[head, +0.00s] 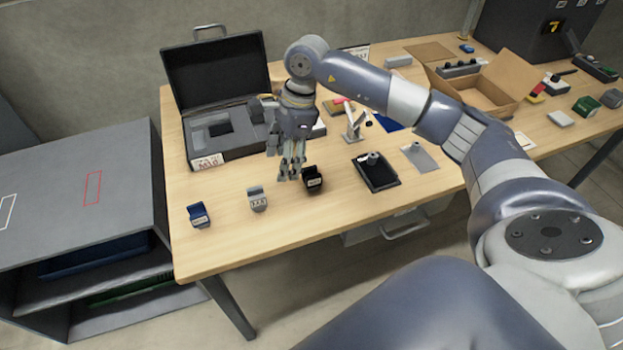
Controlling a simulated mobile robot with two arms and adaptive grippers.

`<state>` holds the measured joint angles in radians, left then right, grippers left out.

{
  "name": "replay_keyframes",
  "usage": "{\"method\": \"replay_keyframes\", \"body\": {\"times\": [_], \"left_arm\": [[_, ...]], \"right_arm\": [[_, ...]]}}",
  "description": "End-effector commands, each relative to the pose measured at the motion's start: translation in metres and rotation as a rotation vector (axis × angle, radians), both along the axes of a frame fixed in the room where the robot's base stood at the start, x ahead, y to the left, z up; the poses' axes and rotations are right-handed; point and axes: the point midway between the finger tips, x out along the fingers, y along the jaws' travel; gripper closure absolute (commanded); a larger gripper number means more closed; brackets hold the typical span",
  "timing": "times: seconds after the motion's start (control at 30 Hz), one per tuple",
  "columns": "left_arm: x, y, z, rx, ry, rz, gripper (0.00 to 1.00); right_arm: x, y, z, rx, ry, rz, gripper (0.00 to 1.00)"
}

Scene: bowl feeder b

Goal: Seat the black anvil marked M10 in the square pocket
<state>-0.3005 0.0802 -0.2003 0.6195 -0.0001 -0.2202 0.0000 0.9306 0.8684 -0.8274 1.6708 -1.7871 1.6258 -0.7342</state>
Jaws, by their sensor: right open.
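A black anvil (313,183) with a small white label stands on the table near its middle; the lettering is too small to read. My right gripper (289,176) points down just left of and behind this anvil, open and with nothing seen between its fingers. An open grey case (238,152) lies behind and to the left, with its dark lid up. Its grey insert has a dark square pocket (220,129), which looks empty. A white card (206,162) reading M10 is on the case front. My left gripper is out of view.
A grey anvil (257,202) and a blue anvil (199,217) stand left of the black one. A black tray (378,183) lies to the right, with a small stand (353,128) behind it. An open cardboard box (488,92) is at the back right.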

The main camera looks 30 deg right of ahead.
Motion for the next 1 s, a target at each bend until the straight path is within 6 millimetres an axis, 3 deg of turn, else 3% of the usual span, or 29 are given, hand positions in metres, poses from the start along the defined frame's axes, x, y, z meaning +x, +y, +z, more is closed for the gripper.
{"method": "replay_keyframes", "body": {"times": [0.03,0.1,0.23,0.53,0.7,1.0], "left_arm": [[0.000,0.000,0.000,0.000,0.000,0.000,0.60],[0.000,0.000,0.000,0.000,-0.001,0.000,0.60],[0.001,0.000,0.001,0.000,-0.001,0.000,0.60],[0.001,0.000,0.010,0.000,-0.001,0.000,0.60],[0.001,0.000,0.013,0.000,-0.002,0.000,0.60],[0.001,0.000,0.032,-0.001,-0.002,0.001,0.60]], "right_arm": [[0.001,-0.025,0.005,-0.075,0.011,-0.010,0.43],[-0.001,-0.052,0.011,-0.159,0.033,-0.019,0.43],[-0.005,-0.077,0.015,-0.238,0.060,-0.030,0.43],[-0.006,-0.080,-0.026,-0.247,0.069,-0.031,0.43],[-0.006,-0.079,-0.039,-0.246,0.067,-0.031,0.43],[-0.005,-0.071,-0.079,-0.245,0.068,-0.031,0.43]]}}
